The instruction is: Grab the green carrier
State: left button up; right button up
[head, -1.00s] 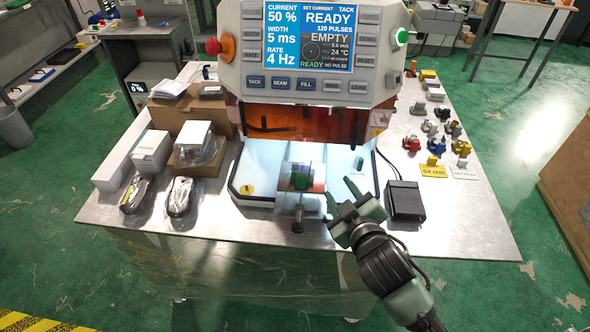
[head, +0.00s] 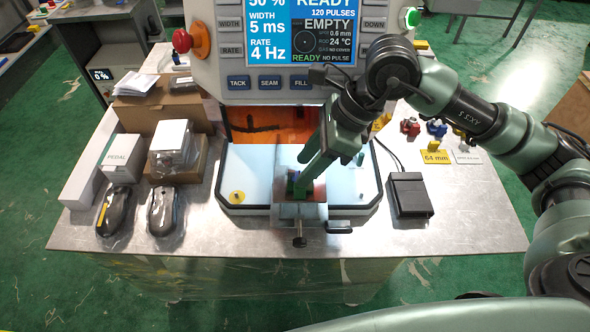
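The green carrier (head: 299,189) is a small green block on a metal clamp fixture (head: 300,212) at the front of the machine's lit white bed. My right gripper (head: 302,182) points down to the left, with its fingers at the carrier. The fingers and arm hide part of the carrier, and I cannot tell whether they are closed on it. My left gripper is not in view.
The machine's control panel (head: 236,55) hangs just behind my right arm. A black pedal (head: 409,195) with a cable lies to the right. Boxes and two bagged dark items (head: 163,211) are at the left. The table's front right is clear.

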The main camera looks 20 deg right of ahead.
aim_at(299, 192)
jog(key=shift+h, duration=0.5)
jog(key=f+p, duration=0.1)
jog(key=f, duration=0.1)
jog(key=f+p, duration=0.1)
jog(key=f, duration=0.1)
jog(key=w+f+p, duration=0.1)
jog(key=f, duration=0.1)
jog(key=shift+w+a+f, duration=0.1)
jog(key=shift+f, duration=0.15)
jog(key=shift+a+f, duration=0.1)
jog(key=shift+f, duration=0.25)
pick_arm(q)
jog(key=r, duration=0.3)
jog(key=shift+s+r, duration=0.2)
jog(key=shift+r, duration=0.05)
pick_arm(e)
grip_shut()
